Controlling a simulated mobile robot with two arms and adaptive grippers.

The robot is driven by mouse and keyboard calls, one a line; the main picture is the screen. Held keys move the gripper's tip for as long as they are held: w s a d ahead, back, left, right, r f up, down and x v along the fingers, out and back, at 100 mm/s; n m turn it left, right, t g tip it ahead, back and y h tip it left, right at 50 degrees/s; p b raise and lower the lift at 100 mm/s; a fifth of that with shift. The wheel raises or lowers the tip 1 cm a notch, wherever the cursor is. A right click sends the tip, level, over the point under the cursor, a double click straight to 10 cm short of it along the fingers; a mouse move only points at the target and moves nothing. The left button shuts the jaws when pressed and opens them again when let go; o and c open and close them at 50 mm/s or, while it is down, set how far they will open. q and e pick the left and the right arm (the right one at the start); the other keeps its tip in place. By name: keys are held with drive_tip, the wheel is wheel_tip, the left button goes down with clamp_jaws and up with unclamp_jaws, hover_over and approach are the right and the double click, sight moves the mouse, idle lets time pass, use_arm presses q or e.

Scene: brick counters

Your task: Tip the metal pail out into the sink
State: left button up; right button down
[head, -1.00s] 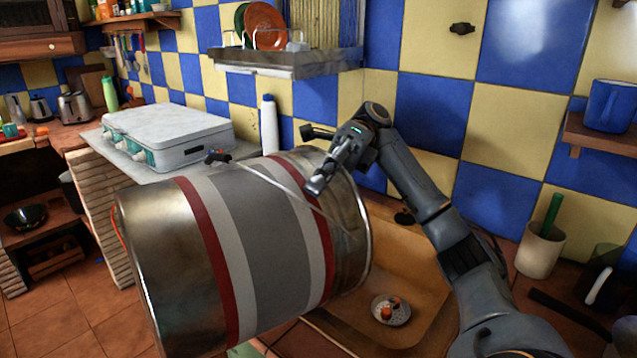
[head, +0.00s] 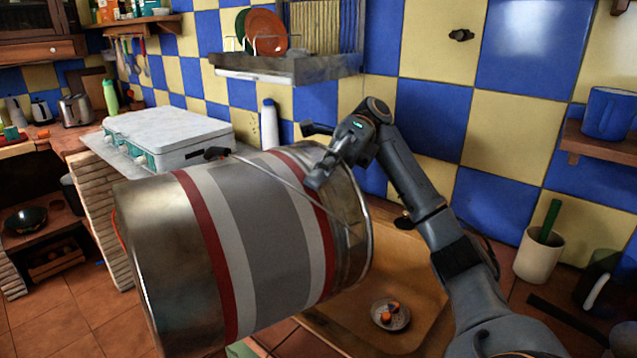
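The metal pail (head: 265,240) is large, silver with grey, white and dark red bands. It lies tipped nearly on its side, its rim to the right over the near-left part of the tan sink (head: 415,270). Its inside is hidden from me. Contact with the pail is unclear. My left gripper does not show. A small round dish (head: 390,314) with orange pieces lies in the sink.
A white-lidded stove (head: 165,130) stands behind the pail on the left. A white bottle (head: 269,125) stands against the tiled wall. A dish rack (head: 285,65) hangs above. A cream pot (head: 538,254) stands right of my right arm.

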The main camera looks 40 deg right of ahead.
drive_tip(key=shift+r+p, duration=0.65)
drive_tip(key=shift+r, duration=0.9)
drive_tip(key=shift+r+h+p, duration=0.55)
drive_tip(key=shift+h+p, duration=0.05)
drive_tip(key=shift+p, duration=0.25)
drive_tip(key=h+p, duration=0.1)
drive_tip(key=p, duration=0.3)
drive_tip(key=r+m+h+p, duration=0.1)
drive_tip(key=p, duration=0.3)
drive_tip(key=shift+r+h, duration=0.25)
drive_tip(key=shift+h, duration=0.05)
drive_tip(key=shift+r+m+t+h, duration=0.2)
drive_tip(key=shift+m+t+h, duration=0.1)
drive_tip(key=shift+h, duration=0.1)
wheel_tip(320, 180, up, 7)
drive_tip(key=m+h+p, duration=0.3)
drive_tip(key=h+p, duration=0.9)
drive_tip(key=p, duration=1)
drive_tip(key=shift+g+h, duration=0.4)
drive_tip(key=shift+d+f, duration=0.1)
drive_tip(key=shift+f, duration=0.05)
